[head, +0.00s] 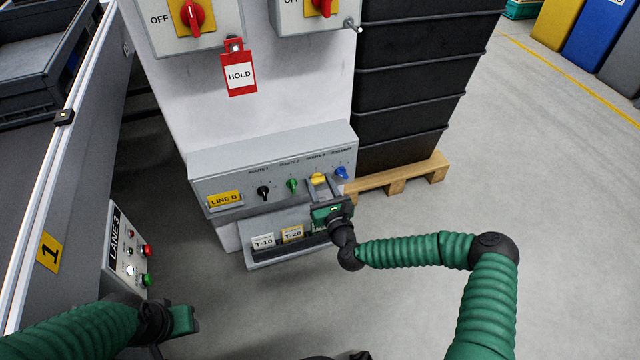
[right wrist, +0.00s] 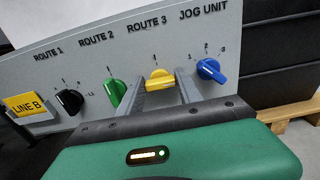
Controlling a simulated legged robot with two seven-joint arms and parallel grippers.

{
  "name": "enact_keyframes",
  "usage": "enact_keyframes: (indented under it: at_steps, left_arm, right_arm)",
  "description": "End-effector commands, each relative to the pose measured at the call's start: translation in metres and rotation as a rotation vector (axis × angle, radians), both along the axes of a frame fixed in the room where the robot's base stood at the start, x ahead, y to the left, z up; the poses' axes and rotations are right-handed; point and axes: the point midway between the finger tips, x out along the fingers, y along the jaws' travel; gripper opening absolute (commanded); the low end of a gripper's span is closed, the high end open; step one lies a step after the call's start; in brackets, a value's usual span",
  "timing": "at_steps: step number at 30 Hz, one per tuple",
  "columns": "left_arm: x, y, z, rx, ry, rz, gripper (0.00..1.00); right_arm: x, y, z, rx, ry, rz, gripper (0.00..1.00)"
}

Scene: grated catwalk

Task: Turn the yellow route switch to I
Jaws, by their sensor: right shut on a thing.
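The yellow switch (head: 318,178) sits under the ROUTE 3 label on the grey LINE B panel (head: 228,180). It also shows in the right wrist view (right wrist: 158,80), with a small mark above it; I cannot clearly tell which position its pointer is at. My right gripper (head: 320,182) is shut on the yellow switch, one grey finger on each side, in the right wrist view too (right wrist: 163,90). My left gripper (head: 182,320) is at the lower left of the head view, away from the panel; its jaws are not clear.
Black (right wrist: 68,101), green (right wrist: 115,92) and blue (right wrist: 210,70) knobs flank the yellow one, the blue close to my right finger. A tray with T-10 and T-20 tags (head: 263,242) lies below. Black crates (head: 405,95) on a pallet stand right.

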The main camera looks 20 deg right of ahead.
Motion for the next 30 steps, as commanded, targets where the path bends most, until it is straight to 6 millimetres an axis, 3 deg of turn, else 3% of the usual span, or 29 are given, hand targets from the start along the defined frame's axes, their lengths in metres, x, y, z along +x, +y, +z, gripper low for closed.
enact_keyframes:
  at_steps: [3, 14, 30]
  left_arm:
    - [0.000, 0.000, 0.000, 0.000, 0.000, 0.000, 0.36]
    - [0.000, 0.000, 0.005, 0.000, 0.000, 0.000, 0.36]
    - [0.000, 0.000, 0.029, 0.000, 0.000, 0.000, 0.36]
  right_arm:
    - [0.000, 0.000, -0.001, 0.000, 0.002, 0.000, 0.01]
    - [0.000, 0.001, 0.000, -0.065, 0.000, 0.000, 0.01]
    - [-0.001, 0.003, 0.000, -0.506, -0.014, 0.002, 0.01]
